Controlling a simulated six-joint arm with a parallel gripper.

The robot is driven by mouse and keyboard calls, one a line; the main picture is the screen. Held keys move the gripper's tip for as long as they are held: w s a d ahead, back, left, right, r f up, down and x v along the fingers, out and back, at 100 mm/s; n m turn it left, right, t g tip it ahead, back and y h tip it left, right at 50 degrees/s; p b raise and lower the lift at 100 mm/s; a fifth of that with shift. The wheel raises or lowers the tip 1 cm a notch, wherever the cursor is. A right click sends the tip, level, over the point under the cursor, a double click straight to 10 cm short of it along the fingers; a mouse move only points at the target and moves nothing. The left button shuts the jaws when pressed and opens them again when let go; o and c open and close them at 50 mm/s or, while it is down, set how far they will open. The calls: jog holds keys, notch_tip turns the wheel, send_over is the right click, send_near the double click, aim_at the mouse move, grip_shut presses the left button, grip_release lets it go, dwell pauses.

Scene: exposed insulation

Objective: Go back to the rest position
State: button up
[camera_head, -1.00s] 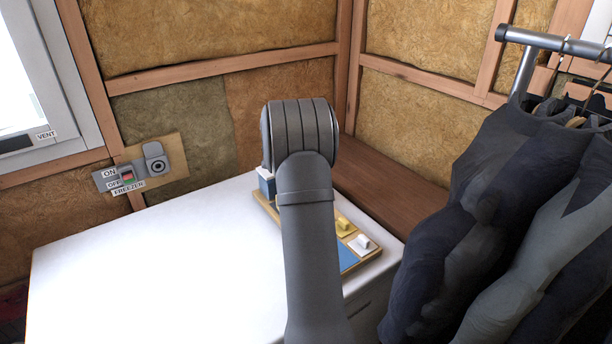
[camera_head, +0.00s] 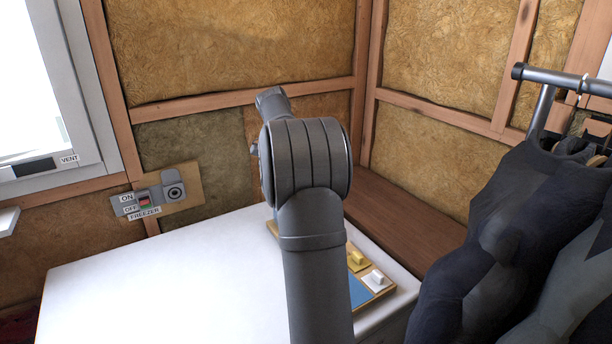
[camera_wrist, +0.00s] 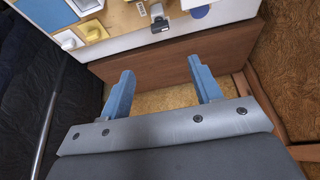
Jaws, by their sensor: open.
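My gripper shows in the wrist view (camera_wrist: 165,92) with its two blue fingers spread apart and nothing between them. Past the fingertips are a brown wooden ledge (camera_wrist: 165,70) and insulation. In the head view my grey arm stands in front of the white freezer top (camera_head: 150,275), and the arm hides my gripper's fingers there.
A wooden board (camera_head: 372,297) with a yellow block, a white block and a blue patch lies on the freezer's right end, partly behind my arm. Dark clothes (camera_head: 500,230) hang from a rail at right. The freezer switch (camera_head: 143,202) is on the wall. The freezer's left part is clear.

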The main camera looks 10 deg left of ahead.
dwell(0.3)
jog(key=x, duration=1.7)
jog(key=shift+w+d, duration=0.1)
jog(key=shift+w, duration=0.05)
jog(key=v, duration=1.8)
jog(key=x, duration=1.8)
jog(key=shift+f+n, duration=0.1)
jog(key=shift+n, duration=0.2)
jog(key=shift+n+t, duration=0.3)
jog(key=n+y, duration=0.1)
jog(key=n, duration=0.1)
jog(key=n+y, duration=0.1)
jog(key=n, duration=0.1)
jog(key=shift+d+n+t, duration=0.15)
jog(key=shift+n+t, duration=0.25)
jog(key=shift+d+n+y, duration=0.1)
jog(key=shift+n+y, duration=0.5)
jog(key=shift+n, duration=0.95)
jog(key=shift+d+n+y, duration=0.1)
jog(key=shift+n+y, duration=0.5)
jog(key=shift+n, duration=0.95)
